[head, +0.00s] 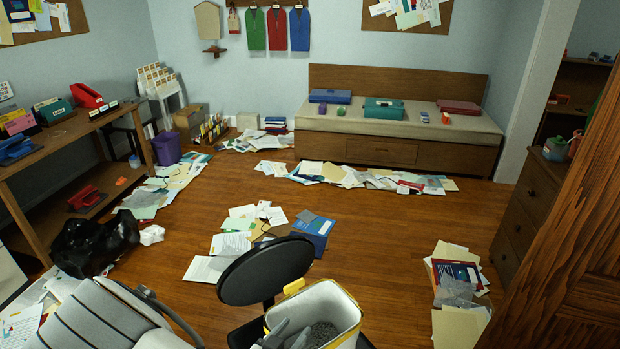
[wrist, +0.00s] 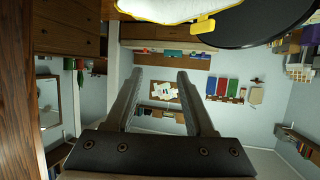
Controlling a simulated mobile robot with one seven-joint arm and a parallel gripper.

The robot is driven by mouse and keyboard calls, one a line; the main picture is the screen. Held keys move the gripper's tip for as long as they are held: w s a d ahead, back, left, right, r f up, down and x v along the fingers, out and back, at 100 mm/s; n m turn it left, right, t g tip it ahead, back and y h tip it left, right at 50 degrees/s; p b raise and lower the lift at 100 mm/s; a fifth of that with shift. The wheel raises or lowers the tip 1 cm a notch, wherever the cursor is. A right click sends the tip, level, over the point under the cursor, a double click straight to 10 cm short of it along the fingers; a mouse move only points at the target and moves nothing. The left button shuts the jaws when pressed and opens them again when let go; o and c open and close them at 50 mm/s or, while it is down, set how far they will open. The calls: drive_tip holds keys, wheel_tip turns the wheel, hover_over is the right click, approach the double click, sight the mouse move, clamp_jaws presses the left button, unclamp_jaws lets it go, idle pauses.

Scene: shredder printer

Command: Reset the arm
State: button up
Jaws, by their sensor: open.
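My gripper (wrist: 160,73) is open in the wrist view. Its two grey fingers stand apart with nothing between them. Past them, the far wall and its pinboard appear upside down. In the head view, grey parts that look like my gripper (head: 288,335) show at the bottom edge, in front of or over a white bin (head: 345,310) with a yellow rim. The bin holds grey shredded material. I cannot tell whether the gripper touches the bin. The bin's pale side (wrist: 165,10) also shows at the top of the wrist view.
A black round seat (head: 268,270) stands beside the bin. Papers (head: 230,243) litter the floor, with more at right (head: 460,325). A wooden desk (head: 65,150) is at left, a bench (head: 400,150) at the back, drawers (head: 525,210) at right. Some central floor is clear.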

drive_tip(key=shift+r, duration=0.1)
drive_tip(key=s+d+r+m+g+h, duration=0.15)
drive_tip(key=d+r+m+g, duration=0.55)
drive_tip(key=m, duration=1)
drive_tip(key=s+d+r+m+g, duration=0.25)
drive_tip(key=d+r+m, duration=0.7)
drive_tip(key=m, duration=0.85)
drive_tip(key=s+r+m+t+y, duration=0.1)
drive_tip(key=s+r+m+y, duration=0.2)
drive_tip(key=m, duration=1.3)
drive_tip(key=s+d+r+m+t+y, duration=0.1)
drive_tip(key=s+r+m+y, duration=0.3)
drive_tip(key=s+r+m, duration=0.4)
wheel_tip(320, 180, up, 5)
drive_tip(key=m, duration=0.8)
drive_tip(key=shift+s+d+t, duration=0.2)
drive_tip(key=shift+s+t, duration=0.05)
drive_tip(key=shift+t, duration=0.1)
